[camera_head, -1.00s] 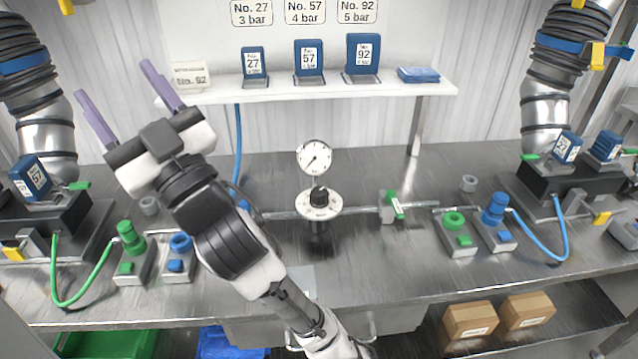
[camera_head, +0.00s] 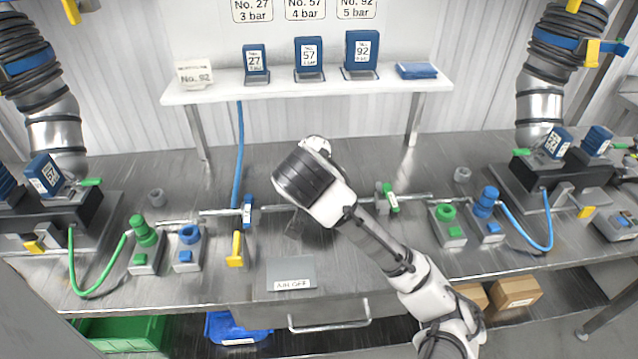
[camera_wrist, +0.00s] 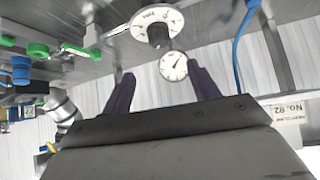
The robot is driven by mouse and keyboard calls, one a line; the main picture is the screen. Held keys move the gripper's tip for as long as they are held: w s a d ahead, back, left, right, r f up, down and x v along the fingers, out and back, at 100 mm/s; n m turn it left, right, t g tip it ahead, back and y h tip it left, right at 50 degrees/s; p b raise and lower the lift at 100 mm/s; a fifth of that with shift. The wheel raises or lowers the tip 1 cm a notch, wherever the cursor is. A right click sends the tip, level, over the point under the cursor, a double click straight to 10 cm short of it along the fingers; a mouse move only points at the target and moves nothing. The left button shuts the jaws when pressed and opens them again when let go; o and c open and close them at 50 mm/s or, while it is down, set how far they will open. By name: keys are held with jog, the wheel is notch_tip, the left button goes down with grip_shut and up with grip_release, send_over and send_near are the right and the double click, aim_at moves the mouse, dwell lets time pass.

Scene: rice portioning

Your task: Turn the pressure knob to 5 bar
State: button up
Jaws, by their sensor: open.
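The black pressure knob (camera_wrist: 158,35) sits on a white round dial plate (camera_wrist: 141,20) in the wrist view, beyond my fingertips. The white pressure gauge (camera_wrist: 173,66) shows just below it, between my fingers in the picture. Its needle is too small to read. My gripper (camera_wrist: 160,70) is open and empty, its two dark purple fingers apart and clear of the knob. In the head view my arm hides the knob and my fingers; only the top rim of the gauge (camera_head: 317,141) shows.
A pipe with a blue valve handle (camera_head: 247,210) and a green valve handle (camera_head: 391,198) runs left and right of my arm. A yellow handle (camera_head: 236,250) stands in front. The shelf (camera_head: 200,97) holds blue numbered blocks; the "No. 92, 5 bar" sign (camera_head: 357,9) hangs above.

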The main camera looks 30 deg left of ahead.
jog(key=b+x, duration=0.6)
jog(key=x, duration=0.6)
jog(key=shift+d+f, duration=0.1)
jog(key=shift+f, duration=0.1)
jog(key=shift+w+a+f+b, duration=0.25)
jog(key=shift+w+f+b, duration=0.15)
jog(key=shift+w, duration=0.15)
jog(key=c, duration=1)
jog(key=shift+o, duration=0.2)
jog(key=shift+p, duration=0.3)
